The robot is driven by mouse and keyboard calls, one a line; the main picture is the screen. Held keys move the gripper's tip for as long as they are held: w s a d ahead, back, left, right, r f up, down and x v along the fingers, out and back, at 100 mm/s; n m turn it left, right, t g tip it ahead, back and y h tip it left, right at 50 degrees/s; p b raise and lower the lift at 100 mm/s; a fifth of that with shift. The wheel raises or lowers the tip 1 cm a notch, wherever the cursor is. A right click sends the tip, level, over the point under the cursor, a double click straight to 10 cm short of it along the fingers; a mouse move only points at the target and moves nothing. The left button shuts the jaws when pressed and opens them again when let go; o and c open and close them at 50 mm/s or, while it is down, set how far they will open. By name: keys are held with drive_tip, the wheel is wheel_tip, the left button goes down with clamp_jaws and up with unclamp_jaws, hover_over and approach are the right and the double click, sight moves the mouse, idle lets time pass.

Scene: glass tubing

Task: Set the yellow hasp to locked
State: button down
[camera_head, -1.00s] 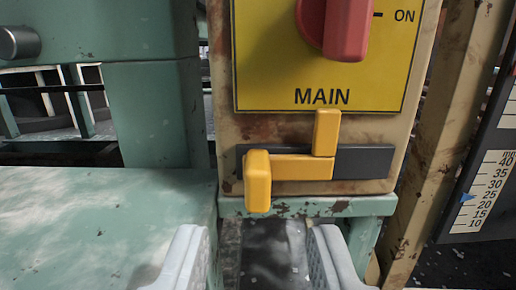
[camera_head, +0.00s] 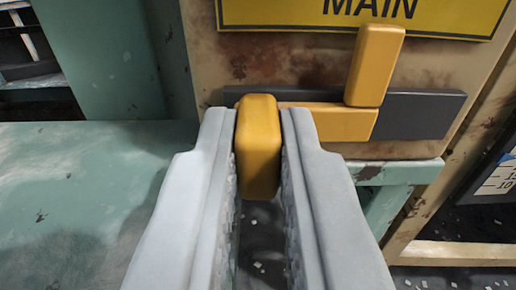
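The yellow hasp (camera_head: 325,121) is a bar with a rounded handle at its left end and an upright tab (camera_head: 375,65) at its right. It lies across a dark grey track plate (camera_head: 425,115) on the rusty beige box. Its handle (camera_head: 258,145) sticks out toward me at the left end of the plate. My gripper (camera_head: 258,115) has its two pale fingers on either side of this handle, close against it with almost no gap showing. Part of the plate is hidden behind the left fingertip and handle.
A yellow panel (camera_head: 450,15) marked MAIN is above the hasp. A worn green surface (camera_head: 80,190) lies to the left at about handle height. A green ledge (camera_head: 385,173) runs just under the box. A scale plate (camera_head: 495,180) stands at the far right.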

sight(332, 118)
drive_tip(key=shift+d, duration=1.4)
drive_tip(key=c, duration=1.8)
unclamp_jaws()
drive_tip(key=shift+c, duration=0.2)
drive_tip(key=o, duration=0.4)
drive_tip(key=shift+d, duration=0.1)
drive_tip(key=s, duration=1.7)
drive_tip(key=shift+s+d, duration=0.2)
drive_tip(key=shift+d, duration=0.1)
drive_tip(key=shift+r, duration=0.1)
